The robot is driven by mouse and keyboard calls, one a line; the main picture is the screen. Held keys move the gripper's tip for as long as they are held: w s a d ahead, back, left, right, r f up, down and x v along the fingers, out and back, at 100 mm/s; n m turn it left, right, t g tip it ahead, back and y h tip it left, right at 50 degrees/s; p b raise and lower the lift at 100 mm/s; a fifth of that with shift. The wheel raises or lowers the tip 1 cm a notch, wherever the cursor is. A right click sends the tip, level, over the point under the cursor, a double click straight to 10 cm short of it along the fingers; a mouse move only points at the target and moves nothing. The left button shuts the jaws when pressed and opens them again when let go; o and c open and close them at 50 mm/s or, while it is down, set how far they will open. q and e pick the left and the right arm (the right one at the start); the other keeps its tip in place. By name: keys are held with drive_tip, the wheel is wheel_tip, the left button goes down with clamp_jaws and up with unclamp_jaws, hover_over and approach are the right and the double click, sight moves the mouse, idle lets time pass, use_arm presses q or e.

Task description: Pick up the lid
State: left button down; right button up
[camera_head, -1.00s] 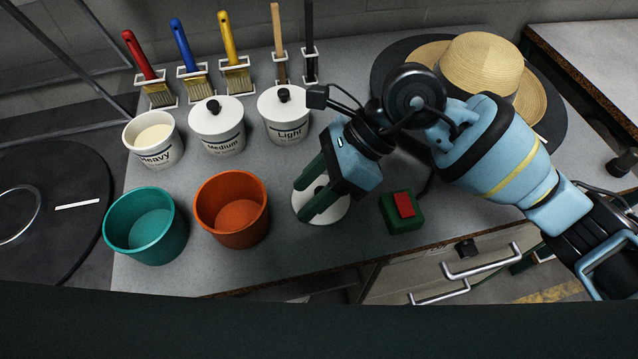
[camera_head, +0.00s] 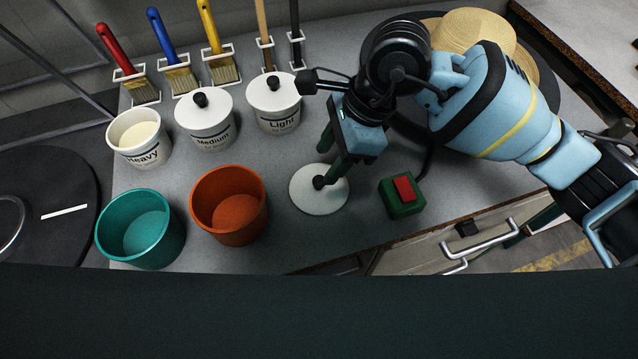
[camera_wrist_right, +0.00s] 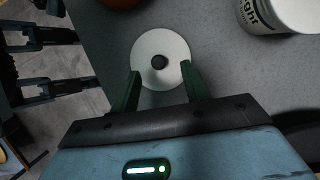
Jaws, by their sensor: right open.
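A white round lid (camera_head: 312,199) with a dark knob lies on the grey table, in front of the "Light" pot. It also shows in the right wrist view (camera_wrist_right: 147,47), knob up. My right gripper (camera_head: 331,159) is above the lid's far side and open. In the right wrist view its two green fingers (camera_wrist_right: 163,84) are spread, with their tips over the near part of the lid and the knob just beyond them, between their lines. Nothing is between the fingers. Whether the tips touch the lid I cannot tell. My left gripper is not in the head view.
The open "Heavy" pot (camera_head: 149,154) and the lidded "Medium" (camera_head: 217,141) and "Light" (camera_head: 284,122) pots stand behind. A teal bucket (camera_head: 118,252), an orange bucket (camera_head: 202,226) and a green box with a red button (camera_head: 388,208) flank the lid. A straw hat (camera_head: 453,30) is back right.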

sight(320, 179)
drive_tip(key=x, duration=0.4)
drive_tip(key=shift+s+d+f, duration=0.2)
drive_tip(key=shift+d, duration=0.05)
drive_tip(key=shift+a+f, duration=0.2)
drive_tip(key=shift+f, duration=0.25)
clamp_jaws()
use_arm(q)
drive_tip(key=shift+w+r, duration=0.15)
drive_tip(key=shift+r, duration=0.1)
use_arm(e)
drive_tip(key=shift+r, duration=0.1)
